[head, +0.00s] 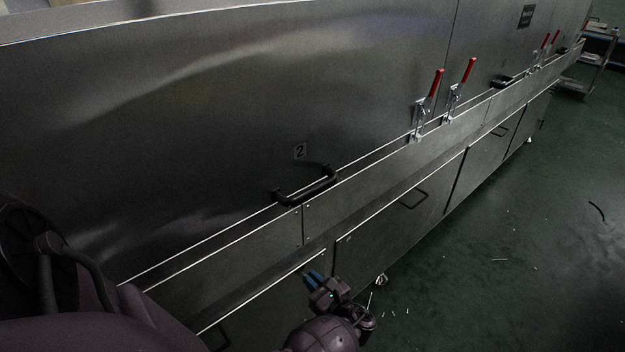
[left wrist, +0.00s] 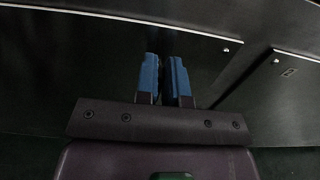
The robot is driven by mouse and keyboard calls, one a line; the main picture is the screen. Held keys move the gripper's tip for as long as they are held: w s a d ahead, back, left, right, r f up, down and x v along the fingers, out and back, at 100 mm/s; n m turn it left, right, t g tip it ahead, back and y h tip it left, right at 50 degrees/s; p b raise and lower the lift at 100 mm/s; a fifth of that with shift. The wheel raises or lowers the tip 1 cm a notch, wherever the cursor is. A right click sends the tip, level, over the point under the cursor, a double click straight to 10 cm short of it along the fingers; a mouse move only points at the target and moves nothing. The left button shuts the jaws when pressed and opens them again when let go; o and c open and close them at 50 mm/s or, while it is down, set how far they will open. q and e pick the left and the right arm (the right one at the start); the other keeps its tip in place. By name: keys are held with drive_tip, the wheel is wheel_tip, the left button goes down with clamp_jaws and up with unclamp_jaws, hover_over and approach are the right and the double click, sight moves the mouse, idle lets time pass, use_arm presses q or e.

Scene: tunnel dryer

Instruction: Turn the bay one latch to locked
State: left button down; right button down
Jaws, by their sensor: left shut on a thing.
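Red-handled latches stand in pairs on the long dark steel dryer: a near pair with one latch (head: 436,84) and another (head: 468,71), and a smaller far pair (head: 546,42). Their handles point up and lean slightly right. I cannot tell which is the bay one latch; no bay one label is readable. My left gripper (head: 314,279), with blue fingers, is low in front of the dryer's lower panels, well apart from the latches. In the left wrist view its fingers (left wrist: 164,78) are nearly together, with something dark and unclear between them. My right gripper is not in view.
A panel marked 2 (head: 300,151) has a black handle (head: 306,186) below it. A long ledge (head: 375,160) runs along the dryer, above lower doors with handles (head: 414,199). The green floor (head: 520,210) at right is mostly clear, and a cart (head: 597,50) stands far back.

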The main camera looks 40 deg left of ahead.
use_arm(q)
drive_tip(key=shift+w+r+m+p, duration=0.1)
drive_tip(key=shift+w+m+p, duration=0.15)
drive_tip(key=shift+m, duration=0.55)
drive_tip(key=shift+w+r+m+p, duration=0.1)
drive_tip(key=shift+m+p, duration=0.2)
drive_tip(key=shift+m, duration=0.5)
drive_tip(key=shift+w+f+m+p, duration=0.2)
drive_tip(key=shift+f+m, duration=0.1)
drive_tip(key=shift+m, duration=1.8)
drive_tip(key=shift+w+f+m+p, duration=0.15)
drive_tip(key=shift+f+m, duration=0.2)
drive_tip(key=shift+m, duration=1.75)
drive_tip(key=shift+w+f+m+p, duration=0.1)
drive_tip(key=shift+w+f+m, duration=0.15)
drive_tip(key=shift+m, duration=1.85)
drive_tip(key=shift+d+f+m, duration=0.1)
drive_tip(key=shift+f+m, duration=0.1)
drive_tip(key=shift+m, duration=1.1)
drive_tip(key=c, duration=1.2)
unclamp_jaws()
